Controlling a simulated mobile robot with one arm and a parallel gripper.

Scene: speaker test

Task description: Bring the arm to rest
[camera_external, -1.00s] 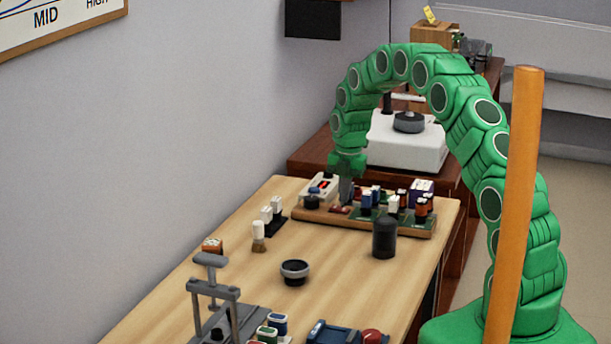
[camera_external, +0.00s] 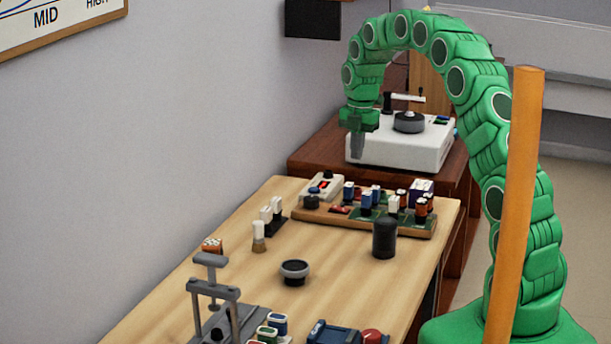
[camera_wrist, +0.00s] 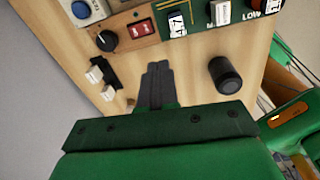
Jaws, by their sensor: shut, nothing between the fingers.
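My green arm arches over the right side of the table in the outside view. My gripper (camera_external: 358,146) points down in the air above the far end of the table, above the board of electronic parts (camera_external: 330,216). Its grey fingers are together with nothing between them. In the wrist view the shut gripper (camera_wrist: 158,70) shows over bare wood. The board (camera_wrist: 150,50) lies at the top of that view, with a black knob and a red switch. A dark cylinder (camera_wrist: 226,75) stands to the right of the fingers there.
On the wooden table (camera_external: 200,290) stand the black cylinder (camera_external: 384,238), a small dark bowl (camera_external: 295,271), a brush (camera_external: 258,238) and a grey press (camera_external: 213,295). A white device (camera_external: 390,150) sits behind on a brown cabinet. An orange pole (camera_external: 518,200) stands before my arm.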

